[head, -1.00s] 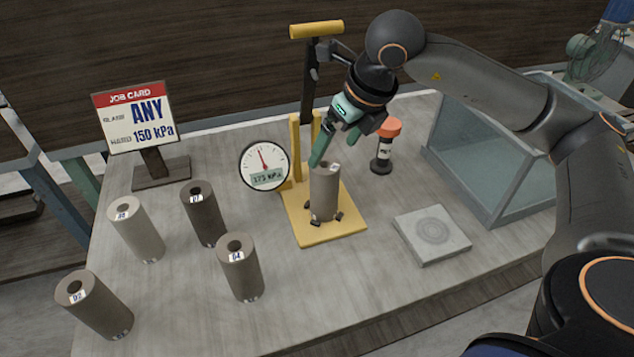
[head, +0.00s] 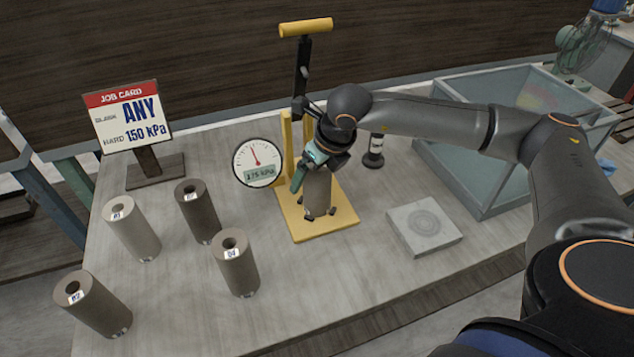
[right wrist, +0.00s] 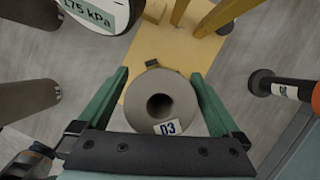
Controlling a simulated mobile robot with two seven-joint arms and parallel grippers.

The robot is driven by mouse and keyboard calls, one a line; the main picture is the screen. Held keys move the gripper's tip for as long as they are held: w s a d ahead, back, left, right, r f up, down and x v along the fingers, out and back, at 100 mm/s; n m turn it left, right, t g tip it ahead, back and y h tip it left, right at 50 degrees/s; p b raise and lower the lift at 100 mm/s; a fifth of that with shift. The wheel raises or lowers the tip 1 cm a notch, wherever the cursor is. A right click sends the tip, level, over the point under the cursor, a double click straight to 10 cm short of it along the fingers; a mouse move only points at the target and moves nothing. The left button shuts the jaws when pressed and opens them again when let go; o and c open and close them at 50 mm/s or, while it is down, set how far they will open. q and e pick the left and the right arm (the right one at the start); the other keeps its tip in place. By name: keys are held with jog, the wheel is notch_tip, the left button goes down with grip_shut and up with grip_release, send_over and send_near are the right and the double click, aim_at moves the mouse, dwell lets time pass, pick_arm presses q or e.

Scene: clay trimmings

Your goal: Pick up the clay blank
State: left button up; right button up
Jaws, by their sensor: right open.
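The clay blank labelled 03 (head: 318,190) is a grey-brown cylinder with a hole in its top. It stands upright on the yellow base of the pump stand (head: 345,224), among small dark clamps at its foot. My right gripper (head: 314,172) is at the blank's upper part, with its green fingers pointing down. In the right wrist view the open fingers (right wrist: 160,74) lie on either side of the blank (right wrist: 186,96), with narrow gaps visible. My left gripper is not in view.
Several other cylinders, such as the one marked 04 (head: 236,268), stand at the left. A gauge (head: 258,162) reading 175 kPa is beside the stand. The job card (head: 128,115) says ANY, 150 kPa. A square slab (head: 425,227) and a glass-walled box (head: 470,180) are at the right.

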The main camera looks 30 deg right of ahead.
jog(key=shift+c, duration=0.4)
grip_shut()
dwell(0.4)
jog(key=shift+w, duration=0.1)
